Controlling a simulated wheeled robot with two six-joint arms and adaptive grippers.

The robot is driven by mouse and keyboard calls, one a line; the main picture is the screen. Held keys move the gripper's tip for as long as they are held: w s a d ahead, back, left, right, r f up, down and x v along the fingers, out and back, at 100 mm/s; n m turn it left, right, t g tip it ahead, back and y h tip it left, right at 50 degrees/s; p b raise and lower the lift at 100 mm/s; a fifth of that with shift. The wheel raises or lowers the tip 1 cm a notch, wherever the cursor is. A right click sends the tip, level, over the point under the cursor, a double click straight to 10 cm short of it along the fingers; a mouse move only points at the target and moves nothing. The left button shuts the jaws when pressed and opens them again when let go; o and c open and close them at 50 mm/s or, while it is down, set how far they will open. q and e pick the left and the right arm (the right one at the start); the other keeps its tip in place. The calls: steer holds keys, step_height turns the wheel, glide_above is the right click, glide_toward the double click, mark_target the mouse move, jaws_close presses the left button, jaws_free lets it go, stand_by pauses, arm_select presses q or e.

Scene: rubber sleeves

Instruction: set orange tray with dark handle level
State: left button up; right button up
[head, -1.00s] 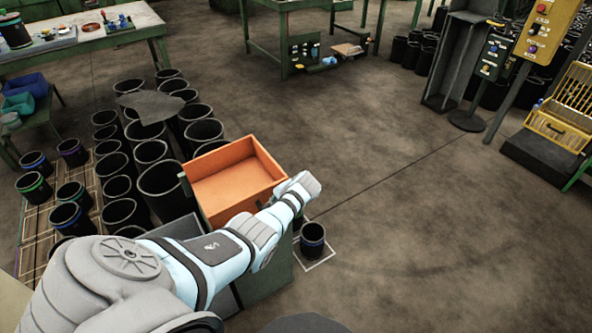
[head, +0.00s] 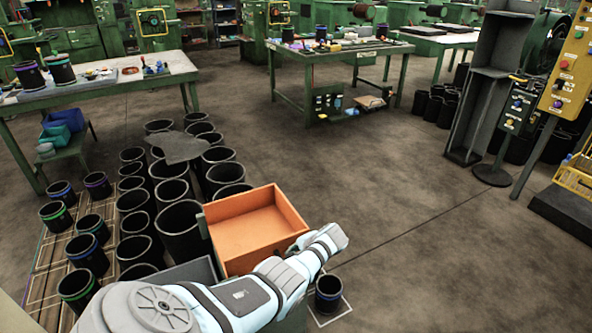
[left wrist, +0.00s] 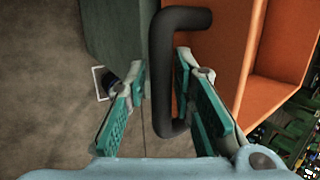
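The orange tray (head: 262,234) is open-topped and sits at the lower middle of the head view, beside the black sleeves. Whether it is level or tilted I cannot tell. It also shows at the right of the left wrist view (left wrist: 285,45). Its dark bent handle (left wrist: 182,19) stands out from the tray's side there; my arm hides it in the head view. My left gripper (left wrist: 161,72) is open, with the handle's long bar between its two teal-padded fingers, a gap showing beside it. My right gripper is in neither view.
Several black rubber sleeves (head: 180,230) stand close left of the tray. One sleeve (head: 328,294) stands alone in a marked square on the floor at its right. A green workbench (head: 340,52) is behind.

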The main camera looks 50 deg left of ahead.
arm_select(q)
steer(key=v, duration=1.2)
